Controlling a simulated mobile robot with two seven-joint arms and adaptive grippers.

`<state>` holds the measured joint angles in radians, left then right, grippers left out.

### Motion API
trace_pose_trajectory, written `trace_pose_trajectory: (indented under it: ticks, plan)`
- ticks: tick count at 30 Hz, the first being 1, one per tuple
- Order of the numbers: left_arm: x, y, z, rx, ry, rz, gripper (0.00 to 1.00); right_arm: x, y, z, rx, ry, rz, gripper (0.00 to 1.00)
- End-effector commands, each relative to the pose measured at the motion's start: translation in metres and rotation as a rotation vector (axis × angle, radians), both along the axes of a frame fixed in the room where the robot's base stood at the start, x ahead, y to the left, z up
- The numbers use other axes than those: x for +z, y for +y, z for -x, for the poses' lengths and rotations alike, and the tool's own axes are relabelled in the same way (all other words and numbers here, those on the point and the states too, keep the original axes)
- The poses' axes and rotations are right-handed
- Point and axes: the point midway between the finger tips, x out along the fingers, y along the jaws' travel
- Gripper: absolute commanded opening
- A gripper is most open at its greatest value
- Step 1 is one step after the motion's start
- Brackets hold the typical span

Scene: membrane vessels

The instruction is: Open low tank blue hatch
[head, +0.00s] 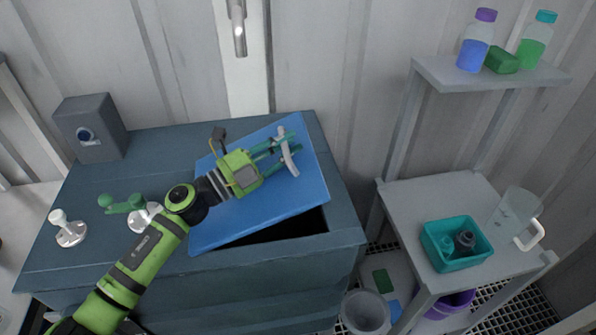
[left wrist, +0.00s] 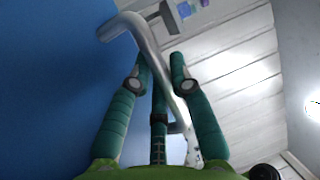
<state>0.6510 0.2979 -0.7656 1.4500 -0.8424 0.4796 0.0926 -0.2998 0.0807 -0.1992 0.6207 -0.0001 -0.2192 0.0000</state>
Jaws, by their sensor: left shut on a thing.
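The low tank (head: 150,269) is a dark blue chest on the left of the head view. Its bright blue hatch (head: 225,226) is tilted partly up, with a dark opening showing under its front right edge. The hatch also fills the left of the left wrist view (left wrist: 50,80). My left gripper (head: 289,153) is over the hatch and shut on its pale grey handle (head: 291,163). The handle passes between the fingers (left wrist: 160,75) in the left wrist view (left wrist: 150,45). My right gripper is not in view.
White valve fittings (head: 68,232) and a grey box (head: 90,128) are on the tank top at left. At right, a grey stand (head: 402,197) holds a teal tray (head: 435,262) and a clear jug (head: 515,212). A shelf (head: 440,75) above it holds bottles.

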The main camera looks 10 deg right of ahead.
Motion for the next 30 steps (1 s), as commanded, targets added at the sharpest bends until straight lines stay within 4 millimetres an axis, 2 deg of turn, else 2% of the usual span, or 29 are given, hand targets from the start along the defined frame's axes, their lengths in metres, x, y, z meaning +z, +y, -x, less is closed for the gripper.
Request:
trace_pose_trajectory:
  ticks: [1, 6, 16, 19, 24, 30]
  plan:
    - [0.005, 0.008, 0.000, 0.002, -0.006, 0.052, 0.00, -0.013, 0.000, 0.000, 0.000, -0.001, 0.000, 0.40]
    - [0.035, 0.035, 0.000, 0.002, -0.004, 0.213, 0.00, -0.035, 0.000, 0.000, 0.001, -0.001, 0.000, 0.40]
    - [0.083, 0.100, 0.000, 0.003, -0.008, 0.498, 0.00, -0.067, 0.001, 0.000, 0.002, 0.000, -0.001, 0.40]
    - [0.092, 0.122, -0.001, 0.005, -0.009, 0.486, 0.00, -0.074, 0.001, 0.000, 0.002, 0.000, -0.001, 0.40]
    - [0.103, 0.159, -0.001, 0.004, -0.003, 0.629, 0.00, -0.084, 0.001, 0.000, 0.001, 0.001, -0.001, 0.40]
    - [0.108, 0.197, -0.001, 0.005, -0.004, 0.617, 0.00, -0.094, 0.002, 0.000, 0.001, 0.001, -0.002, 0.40]
